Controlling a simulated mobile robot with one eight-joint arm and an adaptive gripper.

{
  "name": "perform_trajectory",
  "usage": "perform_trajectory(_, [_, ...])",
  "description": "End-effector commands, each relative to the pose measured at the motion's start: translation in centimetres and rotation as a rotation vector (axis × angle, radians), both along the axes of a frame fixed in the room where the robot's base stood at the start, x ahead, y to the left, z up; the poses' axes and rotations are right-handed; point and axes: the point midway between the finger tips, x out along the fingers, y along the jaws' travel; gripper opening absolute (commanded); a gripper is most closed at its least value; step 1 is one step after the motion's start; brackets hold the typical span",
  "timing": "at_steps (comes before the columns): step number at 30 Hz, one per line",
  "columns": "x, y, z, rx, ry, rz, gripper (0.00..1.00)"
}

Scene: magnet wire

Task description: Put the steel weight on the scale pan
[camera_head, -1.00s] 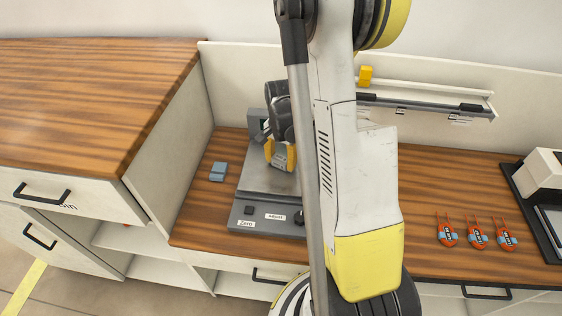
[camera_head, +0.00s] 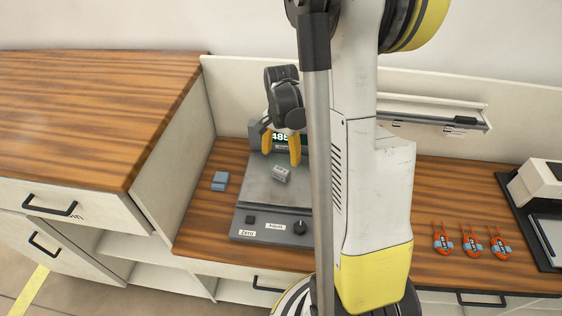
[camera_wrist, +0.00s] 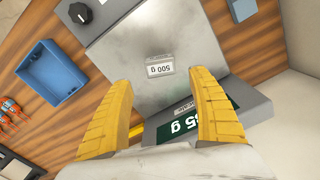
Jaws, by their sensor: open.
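The steel weight (camera_head: 281,174) is a small grey block that lies on the metal pan of the scale (camera_head: 258,192). In the wrist view the weight (camera_wrist: 160,68) bears the mark "500 g" and sits on the bare pan (camera_wrist: 120,60). My gripper (camera_head: 281,158) is open and empty above the back part of the pan, apart from the weight. In the wrist view its yellow fingers (camera_wrist: 163,82) are spread, one to each side of the weight. The green display (camera_head: 281,137) at the back of the scale is partly hidden by my gripper and arm.
A small blue-grey block (camera_head: 220,181) lies left of the scale. A blue tray (camera_wrist: 52,75) shows in the wrist view. Several orange-handled tools (camera_head: 472,241) lie to the right. A rail (camera_head: 430,115) runs along the back wall. My arm hides the middle of the worktop.

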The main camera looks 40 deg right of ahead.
Motion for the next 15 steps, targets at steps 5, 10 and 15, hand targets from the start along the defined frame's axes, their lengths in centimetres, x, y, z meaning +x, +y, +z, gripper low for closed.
perform_trajectory(5, [0.0,0.0,3.0,0.000,0.000,0.000,0.69])
perform_trajectory(10, [0.0,0.6,4.4,-0.006,-0.011,0.028,0.69])
perform_trajectory(15, [-0.2,4.0,8.0,-0.045,-0.081,0.189,0.69])
